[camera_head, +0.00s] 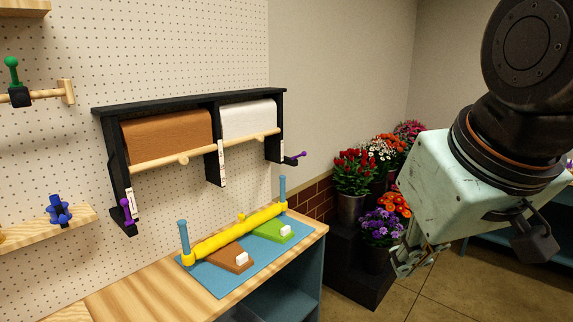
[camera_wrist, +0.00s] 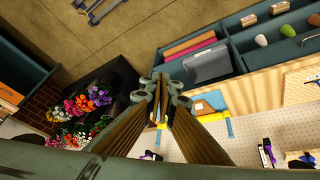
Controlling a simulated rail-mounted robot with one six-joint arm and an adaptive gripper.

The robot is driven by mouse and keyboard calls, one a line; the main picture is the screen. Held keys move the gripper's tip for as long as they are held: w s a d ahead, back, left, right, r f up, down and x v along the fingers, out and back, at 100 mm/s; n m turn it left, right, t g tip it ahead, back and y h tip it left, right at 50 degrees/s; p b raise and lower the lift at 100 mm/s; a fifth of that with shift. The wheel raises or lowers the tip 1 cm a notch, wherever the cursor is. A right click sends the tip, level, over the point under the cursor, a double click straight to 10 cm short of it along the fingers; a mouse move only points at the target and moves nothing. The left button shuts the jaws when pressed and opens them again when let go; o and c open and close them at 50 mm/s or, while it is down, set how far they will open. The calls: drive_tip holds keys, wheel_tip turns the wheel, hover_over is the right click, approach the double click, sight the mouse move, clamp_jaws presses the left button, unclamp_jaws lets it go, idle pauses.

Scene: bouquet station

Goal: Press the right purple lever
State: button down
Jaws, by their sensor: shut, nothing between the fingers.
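The right purple lever (camera_head: 297,157) sticks out sideways from the right end of a black wall rack (camera_head: 213,163) in the head view. A second purple lever (camera_head: 127,212) is at the rack's left end. My gripper (camera_head: 406,266) is shut and empty. In the head view it hangs at the right, to the right of and lower in the picture than the right lever, clear of it, with flowers behind. In the wrist view my closed fingers (camera_wrist: 160,92) point away from the camera. A small purple part (camera_wrist: 147,156) shows near the bottom there, probably the right lever.
The rack holds a brown roll (camera_head: 166,136) and a white roll (camera_head: 248,120). Below, a blue board (camera_head: 214,280) with a yellow bar (camera_head: 225,237) and upright posts sits on the wooden bench (camera_head: 150,290). Potted flowers (camera_head: 352,172) stand between the rack and my arm.

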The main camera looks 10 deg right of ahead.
drive_tip(key=w+d+r+n+t+b, duration=0.1)
drive_tip(key=w+n+t, duration=0.2)
drive_tip(key=w, duration=1.5)
drive_tip(key=w+d+r+n+t+y+b, duration=0.1)
drive_tip(key=w+r+n+t+b, duration=0.15)
drive_tip(key=w, duration=1.65)
drive_tip(key=w+n+t+b, duration=0.1)
drive_tip(key=w+n+t, duration=0.25)
drive_tip(key=w, duration=1.45)
drive_tip(key=w+a+f+n+t+y+b, duration=0.1)
drive_tip(key=w+f+n+t+y+b, duration=0.25)
drive_tip(key=w, duration=0.95)
wheel_tip(320, 180, down, 21)
drive_tip(key=n+t+y+b, duration=0.1)
drive_tip(key=n+t+y, duration=0.3)
drive_tip(key=n+y, duration=0.5)
drive_tip(key=shift+r, duration=0.2)
drive_tip(key=shift+w+r+b, duration=0.1)
drive_tip(key=shift+b, duration=0.2)
